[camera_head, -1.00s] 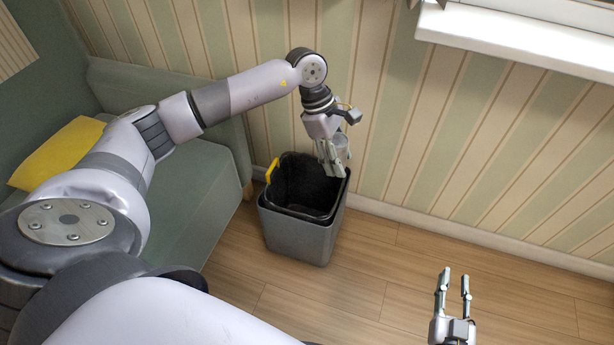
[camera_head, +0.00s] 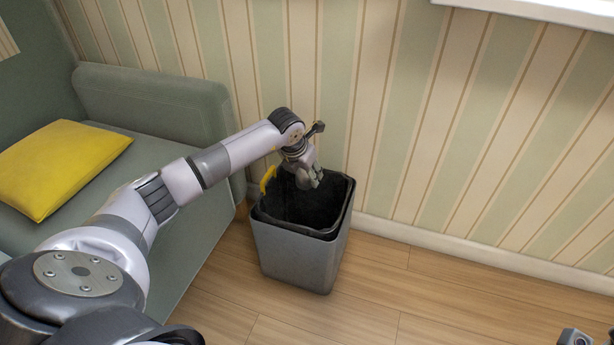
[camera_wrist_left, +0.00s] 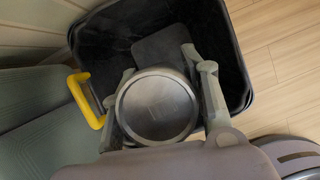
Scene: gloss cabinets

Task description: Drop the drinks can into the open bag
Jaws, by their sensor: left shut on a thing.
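The open bag is a black liner (camera_head: 315,215) inside a grey bin (camera_head: 300,258) on the floor by the wall; its dark opening also shows in the left wrist view (camera_wrist_left: 235,60). My left gripper (camera_head: 310,182) points down over the opening, near its back rim. In the left wrist view it is shut on the drinks can (camera_wrist_left: 157,106), whose round silver end faces the camera between the fingers. In the head view I cannot make out the can behind the fingers.
A yellow handle (camera_head: 267,179) stands at the bin's left rim. A green sofa (camera_head: 150,100) with a yellow cushion (camera_head: 60,165) is on the left. The striped wall (camera_head: 420,120) is close behind the bin. The wooden floor (camera_head: 400,290) to the right is clear.

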